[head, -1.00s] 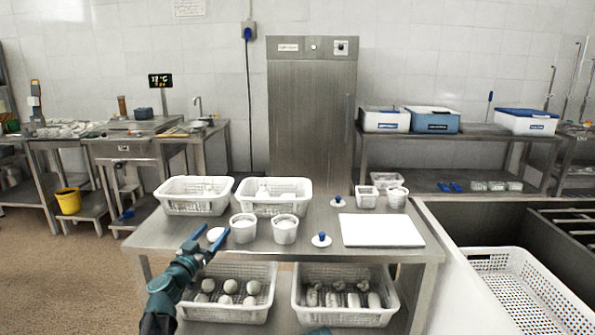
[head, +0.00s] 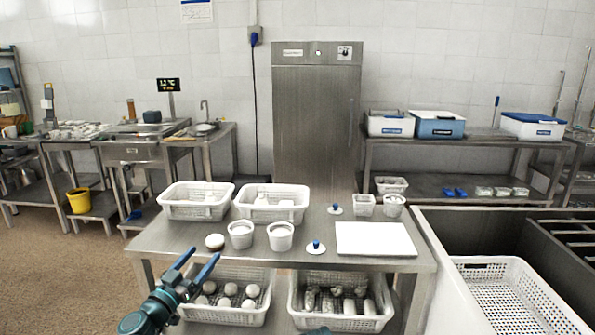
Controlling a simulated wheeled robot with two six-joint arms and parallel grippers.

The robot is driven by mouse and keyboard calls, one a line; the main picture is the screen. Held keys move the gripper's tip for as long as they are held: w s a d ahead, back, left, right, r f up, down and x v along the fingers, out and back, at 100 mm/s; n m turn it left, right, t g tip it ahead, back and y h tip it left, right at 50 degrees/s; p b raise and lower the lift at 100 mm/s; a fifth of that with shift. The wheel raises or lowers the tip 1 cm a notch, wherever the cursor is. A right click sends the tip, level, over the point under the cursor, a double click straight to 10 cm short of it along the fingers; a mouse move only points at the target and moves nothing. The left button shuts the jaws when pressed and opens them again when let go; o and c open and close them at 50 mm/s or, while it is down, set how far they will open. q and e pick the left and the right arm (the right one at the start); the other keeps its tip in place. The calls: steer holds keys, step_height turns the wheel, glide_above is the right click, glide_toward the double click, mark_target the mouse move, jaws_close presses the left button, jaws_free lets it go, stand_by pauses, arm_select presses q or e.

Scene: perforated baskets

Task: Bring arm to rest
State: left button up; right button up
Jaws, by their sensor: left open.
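My left gripper (head: 193,266) has blue fingers spread apart and empty. It is in front of the steel table (head: 180,235), low in the head view, and overlaps the lower left basket (head: 240,317) in the picture. Only a small teal piece of my right arm shows at the bottom edge; its gripper is not visible. Two white perforated baskets, a left one (head: 196,212) and a right one (head: 272,214), stand on the table top. A second lower basket (head: 340,322) holds several pale items on the shelf below.
Two white tubs (head: 240,235) (head: 280,237), a small round item (head: 215,242), blue-knobbed lids (head: 316,248) and a white board (head: 375,239) lie on the table. A large white basket (head: 480,263) sits in the bin at right. Open floor (head: 70,270) lies at left.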

arm_select(q)
steer(key=shift+s+r, duration=0.1)
steer(key=shift+s, duration=0.65)
steer(key=shift+d, duration=0.1)
